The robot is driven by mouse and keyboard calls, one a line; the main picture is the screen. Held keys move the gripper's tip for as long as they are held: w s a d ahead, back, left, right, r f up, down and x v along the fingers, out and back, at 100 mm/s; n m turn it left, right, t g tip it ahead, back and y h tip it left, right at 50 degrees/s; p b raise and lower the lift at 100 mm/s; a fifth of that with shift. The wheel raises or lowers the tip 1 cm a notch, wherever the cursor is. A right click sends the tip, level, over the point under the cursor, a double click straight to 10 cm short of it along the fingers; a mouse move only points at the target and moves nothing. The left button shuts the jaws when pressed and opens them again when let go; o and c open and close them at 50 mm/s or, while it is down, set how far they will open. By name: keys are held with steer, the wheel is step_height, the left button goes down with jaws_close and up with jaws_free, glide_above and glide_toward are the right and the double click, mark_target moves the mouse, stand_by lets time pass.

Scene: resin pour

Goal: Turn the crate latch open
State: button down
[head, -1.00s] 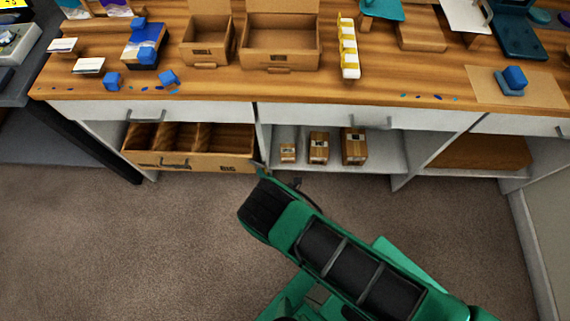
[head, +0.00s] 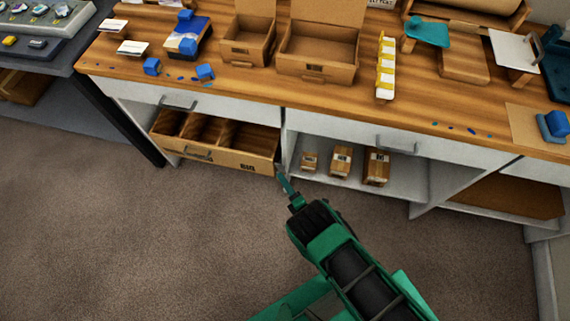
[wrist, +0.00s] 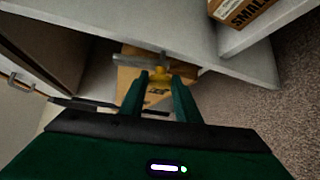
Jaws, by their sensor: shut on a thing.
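The wooden crate (head: 232,157), marked BIG and split into compartments, sits low in the left bay under the bench. My gripper (head: 281,173) reaches the right end of its front in the head view. A grey bar lies beside the knob, in front of the crate's tan face (wrist: 128,76). The latch is too small to make out in the head view, and the fingers partly cover it in the wrist view.
Cardboard boxes (head: 376,168) marked with labels stand on the shelf right of the crate. A white divider panel (wrist: 247,62) stands close to my gripper. The bench top (head: 330,92) holds open boxes and blue parts. The carpet (head: 110,230) in front is clear.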

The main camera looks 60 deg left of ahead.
steer(key=shift+w+d+f, duration=0.1)
steer(key=shift+w+d, duration=0.05)
steer(key=shift+w, duration=0.05)
steer(key=c, duration=1.4)
jaws_free()
steer(key=shift+o, duration=0.2)
steer(key=shift+s, duration=0.1)
steer(key=d+r, duration=0.2)
steer(key=d, duration=0.8)
steer(key=shift+d, duration=0.25)
steer(key=shift+c, duration=0.6)
